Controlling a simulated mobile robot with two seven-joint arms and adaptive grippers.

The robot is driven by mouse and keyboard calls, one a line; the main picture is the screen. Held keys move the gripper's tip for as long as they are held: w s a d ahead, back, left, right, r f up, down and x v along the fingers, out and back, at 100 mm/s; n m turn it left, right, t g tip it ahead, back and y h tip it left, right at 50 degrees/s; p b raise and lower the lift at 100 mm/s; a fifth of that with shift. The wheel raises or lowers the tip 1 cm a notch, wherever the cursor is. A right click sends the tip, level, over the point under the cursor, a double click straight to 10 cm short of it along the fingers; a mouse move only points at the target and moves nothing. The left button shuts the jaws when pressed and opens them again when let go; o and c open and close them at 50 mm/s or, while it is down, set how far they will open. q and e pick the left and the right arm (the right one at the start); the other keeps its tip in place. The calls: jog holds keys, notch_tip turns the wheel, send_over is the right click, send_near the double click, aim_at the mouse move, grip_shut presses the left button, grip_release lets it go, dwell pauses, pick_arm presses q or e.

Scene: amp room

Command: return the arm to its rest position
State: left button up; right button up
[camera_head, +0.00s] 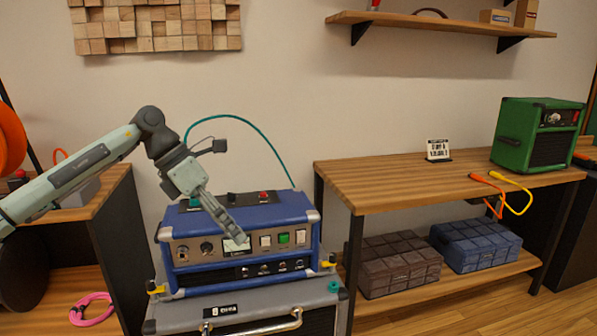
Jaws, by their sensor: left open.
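My left arm comes in from the left edge, and its gripper (236,238) hangs in front of the blue amp head (290,205). The fingers point down and to the right and overlap the amp's front panel in the picture. The gripper is open, with nothing visible in it. I cannot tell whether the fingertips touch the panel. The amp head has knobs, several switches, one with a green face, and a red piece on top. It sits on a grey cabinet (175,312) with a metal handle. My right gripper is out of view.
A teal cable (245,122) arches behind the arm. A wooden table (380,185) on the right holds a small sign (438,150), a green amp (537,135) and orange and yellow cables. Brown (398,265) and blue (476,245) cases fill its lower shelf. A pink cable (92,309) lies lower left.

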pick_arm(q)
jog(key=d+n+t+h, duration=0.3)
jog(key=d+n+h, duration=0.3)
jog(key=d+h, duration=0.65)
jog(key=w+a+f+n+t+y, duration=0.4)
jog(key=n+t, duration=0.3)
jog(key=n, duration=0.4)
jog(key=w+a+f+n+t+y, duration=0.2)
jog(key=a+f+n+t+y, duration=0.4)
jog(key=n, duration=0.5)
jog(key=s+a+f+n+y, duration=0.1)
jog(key=a+f+n+y, duration=0.25)
jog(key=f, duration=0.25)
jog(key=s+a+f+n+y, duration=0.2)
jog(key=f+n, duration=0.2)
jog(key=f, duration=0.1)
jog(key=s+a+f+n+g+y, duration=0.2)
jog(key=s+a+f+n+g, duration=0.15)
jog(key=s+f, duration=0.4)
jog(key=s+a+f+n+g+y, duration=0.2)
jog(key=s+a+f, duration=0.25)
jog(key=f, duration=0.55)
jog(key=s+a+f+n+g, duration=0.1)
jog(key=s+f+g, duration=0.3)
jog(key=s, duration=0.7)
jog(key=s+a+f+n+g, duration=0.1)
jog(key=s+f+n+g, duration=0.3)
jog(key=s+f, duration=0.4)
jog(key=s, duration=0.4)
jog(key=shift+s+a+y, duration=0.3)
